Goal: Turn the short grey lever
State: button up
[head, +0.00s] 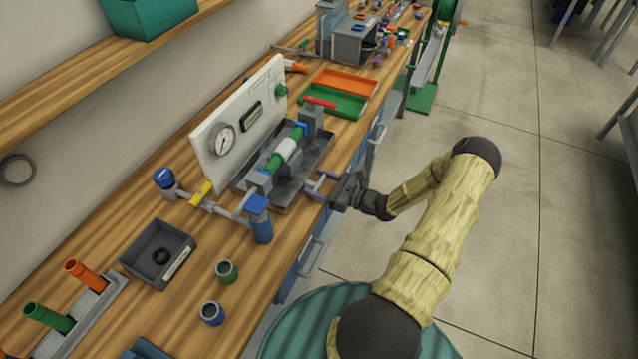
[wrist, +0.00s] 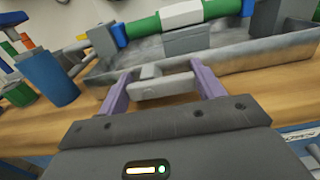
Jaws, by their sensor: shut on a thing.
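The short grey lever (wrist: 160,89) is a light grey bar with a small stub on its far side, at the front wall of the grey tray (wrist: 262,57). My gripper (wrist: 162,84) has its two purple fingers at the two ends of the bar and is shut on it. The bar lies nearly level across the wrist view. In the head view my gripper (head: 321,184) is at the tray's front side, by the bench edge; the lever is too small there to make out well.
A green pipe with a white sleeve (head: 288,150) runs above the tray. A white gauge panel (head: 240,125) stands behind.

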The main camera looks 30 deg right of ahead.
jog(key=shift+s+f, duration=0.1)
jog(key=shift+f, duration=0.05)
jog(key=o, duration=1)
jog(key=shift+c, duration=0.2)
jog(key=shift+o, duration=0.2)
jog(key=b+v, duration=0.4)
jog(key=v, duration=1.3)
jog(key=shift+d, duration=0.2)
jog(key=shift+s, duration=0.1)
